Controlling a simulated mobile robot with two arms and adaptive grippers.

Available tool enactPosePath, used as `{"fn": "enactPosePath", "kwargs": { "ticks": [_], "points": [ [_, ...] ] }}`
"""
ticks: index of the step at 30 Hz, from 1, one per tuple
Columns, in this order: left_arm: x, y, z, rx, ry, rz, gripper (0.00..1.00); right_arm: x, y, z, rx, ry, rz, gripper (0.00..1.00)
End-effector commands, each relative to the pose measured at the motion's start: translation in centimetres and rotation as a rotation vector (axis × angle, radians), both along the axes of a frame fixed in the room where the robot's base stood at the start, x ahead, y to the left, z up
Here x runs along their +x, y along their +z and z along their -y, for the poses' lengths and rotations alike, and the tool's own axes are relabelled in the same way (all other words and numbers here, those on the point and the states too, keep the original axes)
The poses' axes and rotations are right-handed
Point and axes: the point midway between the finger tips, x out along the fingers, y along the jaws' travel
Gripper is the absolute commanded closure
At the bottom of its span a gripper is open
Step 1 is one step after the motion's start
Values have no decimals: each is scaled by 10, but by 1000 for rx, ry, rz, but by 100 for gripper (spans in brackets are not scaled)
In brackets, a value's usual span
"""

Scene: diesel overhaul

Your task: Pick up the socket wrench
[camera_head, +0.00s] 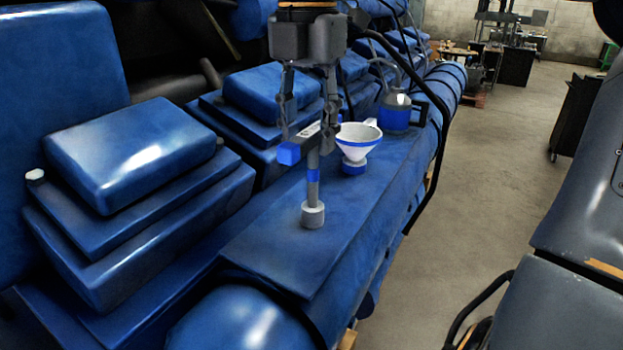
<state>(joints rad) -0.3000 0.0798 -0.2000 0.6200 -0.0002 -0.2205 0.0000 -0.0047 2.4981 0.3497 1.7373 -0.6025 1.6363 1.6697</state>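The socket wrench (313,180) stands upright on the flat blue top of the engine. Its grey round socket (313,214) is at the bottom, and a blue band is on its shaft. Its handle lies across the top, with a blue end (289,153) toward the lower left. My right gripper (309,127) points down from above, with its fingers apart on either side of the wrench's upper part. The fingers look open, and the tips are partly overlapped by the handle. My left gripper is not in view.
A white funnel (356,136) with a blue base stands close behind the wrench, to the right. A blue can (394,112) is farther back. Stepped blue engine covers (131,150) rise to the left. The flat top in front of the socket is clear. Concrete floor lies to the right.

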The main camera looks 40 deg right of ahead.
Motion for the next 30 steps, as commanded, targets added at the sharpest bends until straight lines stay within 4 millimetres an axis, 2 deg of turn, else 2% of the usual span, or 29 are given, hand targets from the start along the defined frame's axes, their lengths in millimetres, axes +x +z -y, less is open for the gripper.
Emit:
{"fn": "enactPosePath", "kwargs": {
  "ticks": [7,12,20,23,26,27,30],
  "points": [
    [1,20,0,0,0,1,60,-7,-24,0,3,4,-4,60],
    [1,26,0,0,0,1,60,-7,-46,0,1,2,-3,60],
    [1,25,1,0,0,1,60,-6,-51,0,0,1,0,60],
    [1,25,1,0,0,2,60,-6,-51,0,0,1,0,76],
    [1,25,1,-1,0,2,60,-6,-51,0,0,1,0,97],
    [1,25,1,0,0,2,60,-6,-51,0,0,1,0,100],
    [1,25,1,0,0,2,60,-6,-51,0,0,1,0,100]
  ]
}}
